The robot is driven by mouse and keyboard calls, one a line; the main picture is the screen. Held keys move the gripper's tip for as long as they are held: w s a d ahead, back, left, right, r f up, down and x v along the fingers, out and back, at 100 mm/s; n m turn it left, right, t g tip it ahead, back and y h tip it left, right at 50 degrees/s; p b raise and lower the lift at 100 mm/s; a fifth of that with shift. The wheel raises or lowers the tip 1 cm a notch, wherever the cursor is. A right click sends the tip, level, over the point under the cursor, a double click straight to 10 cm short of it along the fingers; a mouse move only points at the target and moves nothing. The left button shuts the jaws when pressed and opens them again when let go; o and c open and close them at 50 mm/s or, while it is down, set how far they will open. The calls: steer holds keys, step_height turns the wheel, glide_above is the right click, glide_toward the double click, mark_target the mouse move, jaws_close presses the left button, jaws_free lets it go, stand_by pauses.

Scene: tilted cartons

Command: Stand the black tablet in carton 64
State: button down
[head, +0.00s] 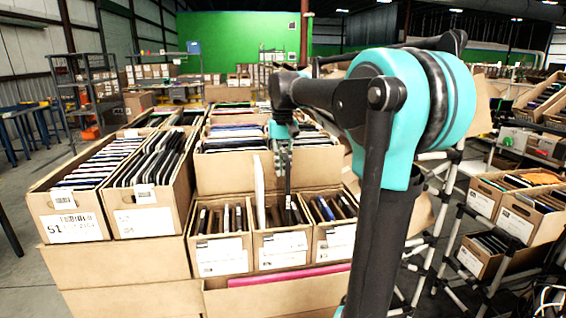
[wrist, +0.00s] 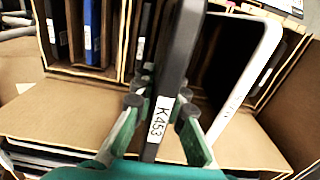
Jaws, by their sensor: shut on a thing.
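My gripper (head: 284,140) is shut on a black tablet (head: 288,172), which hangs edge-on over the small middle front carton (head: 281,252). In the wrist view, my gripper (wrist: 160,108) pinches the black tablet (wrist: 180,45) from both sides, and its white label reads K453. Whether the tablet's lower end is inside the carton I cannot tell. A white-edged tablet (head: 260,185) stands up from the same carton, just left of the held one; in the wrist view it leans on the right (wrist: 245,80). I cannot read 64 on any carton label.
Small cartons of dark upright items stand left (head: 221,256) and right (head: 335,243) of the middle one. Larger filled cartons stand behind (head: 268,172) and at left (head: 72,222). A pink item (head: 290,275) lies in the low front carton. Racks of cartons (head: 515,220) stand at right.

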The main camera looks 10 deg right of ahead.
mark_target(283, 151)
steer(key=shift+f, duration=1.5)
steer(key=shift+f, duration=0.3)
stand_by(0.4)
steer(key=c, duration=1.5)
jaws_free()
steer(key=shift+o, duration=0.2)
step_height(283, 151, up, 12)
steer(key=shift+r, duration=0.1)
